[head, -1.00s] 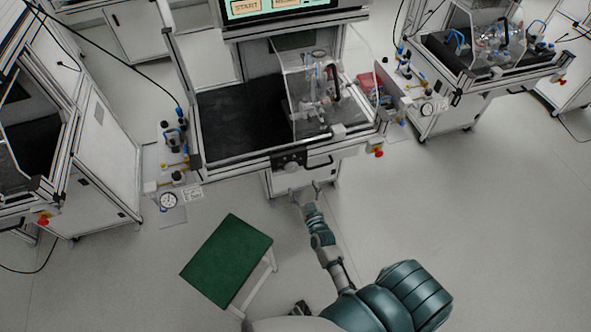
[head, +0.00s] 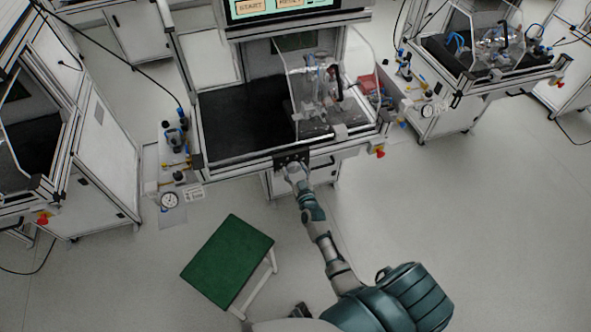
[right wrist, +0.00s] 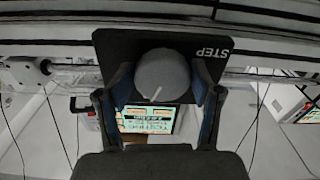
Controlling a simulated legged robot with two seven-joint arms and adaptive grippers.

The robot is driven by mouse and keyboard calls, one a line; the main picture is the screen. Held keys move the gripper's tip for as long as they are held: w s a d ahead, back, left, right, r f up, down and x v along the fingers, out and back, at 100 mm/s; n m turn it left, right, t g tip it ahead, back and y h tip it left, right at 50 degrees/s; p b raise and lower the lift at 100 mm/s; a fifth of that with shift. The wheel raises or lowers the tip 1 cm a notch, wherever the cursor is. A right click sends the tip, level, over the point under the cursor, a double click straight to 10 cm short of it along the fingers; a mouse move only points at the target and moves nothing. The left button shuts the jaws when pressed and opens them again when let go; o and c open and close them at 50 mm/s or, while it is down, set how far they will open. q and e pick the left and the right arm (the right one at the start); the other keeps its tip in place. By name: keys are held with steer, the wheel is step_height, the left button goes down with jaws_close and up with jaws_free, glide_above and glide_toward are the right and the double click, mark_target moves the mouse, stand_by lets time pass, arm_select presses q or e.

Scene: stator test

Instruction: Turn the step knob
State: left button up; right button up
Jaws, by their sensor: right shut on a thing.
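The step knob (right wrist: 162,75) is a round grey knob with a white pointer line, on a black panel (right wrist: 120,45) marked STEP, which reads upside down in the right wrist view. My right gripper (right wrist: 163,84) is shut on the knob, one finger on each side of it. In the head view my right gripper (head: 293,170) is at the small black panel (head: 281,161) on the front rail of the middle station, and it hides the knob there. My left gripper is not in view.
The middle station has a black work surface (head: 240,115), a clear guard over a fixture (head: 318,95) and a screen (head: 275,8) at the top. A red emergency button (head: 380,154) is right of the panel. A green-topped stool (head: 228,262) stands on the floor to the left.

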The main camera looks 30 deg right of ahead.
steer(key=shift+a+r, duration=0.15)
steer(key=shift+a, duration=0.3)
steer(key=c, duration=0.4)
steer(key=shift+w, duration=0.1)
steer(key=shift+d, duration=0.4)
steer(key=shift+m, duration=0.7)
steer(key=m, duration=0.3)
steer(key=shift+p, duration=0.3)
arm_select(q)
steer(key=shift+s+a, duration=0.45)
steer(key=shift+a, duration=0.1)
arm_select(e)
steer(key=shift+m, duration=2.3)
